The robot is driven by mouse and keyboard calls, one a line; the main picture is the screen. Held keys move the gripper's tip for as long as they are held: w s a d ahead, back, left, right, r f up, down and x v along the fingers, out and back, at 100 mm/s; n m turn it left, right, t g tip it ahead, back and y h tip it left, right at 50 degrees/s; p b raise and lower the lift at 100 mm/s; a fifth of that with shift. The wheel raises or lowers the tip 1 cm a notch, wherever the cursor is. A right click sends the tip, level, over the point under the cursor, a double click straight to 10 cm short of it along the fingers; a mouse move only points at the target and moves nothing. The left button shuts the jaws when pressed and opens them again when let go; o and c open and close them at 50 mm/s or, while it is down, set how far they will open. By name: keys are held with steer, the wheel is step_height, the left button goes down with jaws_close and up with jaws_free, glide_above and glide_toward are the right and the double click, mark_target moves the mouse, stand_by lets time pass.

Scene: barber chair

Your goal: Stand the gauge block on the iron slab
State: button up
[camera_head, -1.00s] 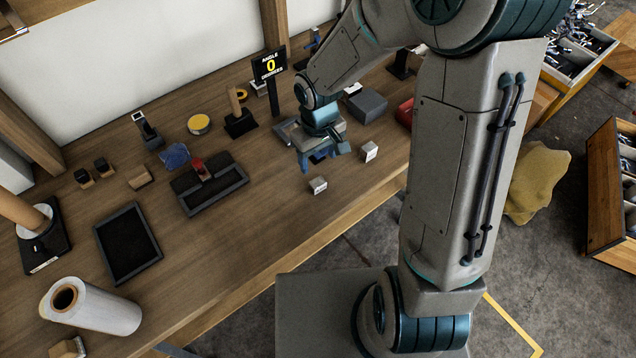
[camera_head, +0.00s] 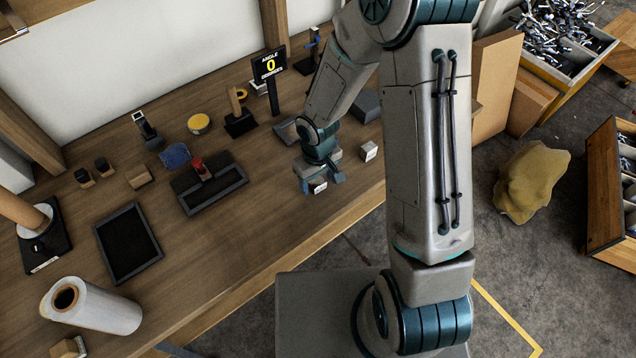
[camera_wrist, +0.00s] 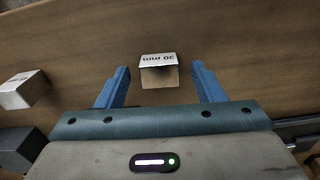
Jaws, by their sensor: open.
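A small block with a white face marked "30 mm" (camera_wrist: 158,66), which looks like a gauge block, sits on the bench between and just beyond my fingertips in the wrist view. In the head view a bit of it (camera_head: 320,187) shows beside my gripper (camera_head: 311,188). My gripper is open, with blue fingers (camera_wrist: 160,84) on either side of the block and gaps to both. A second pale block (camera_wrist: 22,90) stands apart to the left; it also shows in the head view (camera_head: 369,151). A dark grey block (camera_head: 366,105), possibly the iron slab, stands behind, partly hidden by my arm.
A grey flat tray-like piece (camera_head: 285,132) lies behind my gripper. An angle display (camera_head: 270,66) stands farther back. A black framed tray (camera_head: 128,243) and a white roll (camera_head: 92,306) are to the left. The bench front edge runs close to the gripper.

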steer(key=c, duration=1.2)
steer(key=shift+r, duration=0.1)
